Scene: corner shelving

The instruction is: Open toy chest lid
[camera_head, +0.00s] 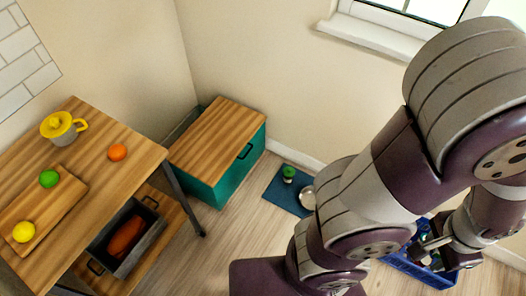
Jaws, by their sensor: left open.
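The toy chest (207,188) is a teal box with a wood-grain lid (222,130), standing on the floor in the corner. The lid lies over most of the top; a dark strip with a teal edge shows along its left side, and I cannot tell whether this is a gap. A dark handle (245,151) is on the chest's right-hand face. My left gripper (428,246) is at the lower right, far from the chest, open and partly hidden by my arm. It is over or beside a blue crate (436,277). My right gripper is out of view.
A wooden table (95,142) at left bears a yellow-lidded pot (60,128), fruit and a board. A grey bin (143,246) sits on its lower shelf. A blue mat (279,196) with small items lies right of the chest. Floor in front is clear.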

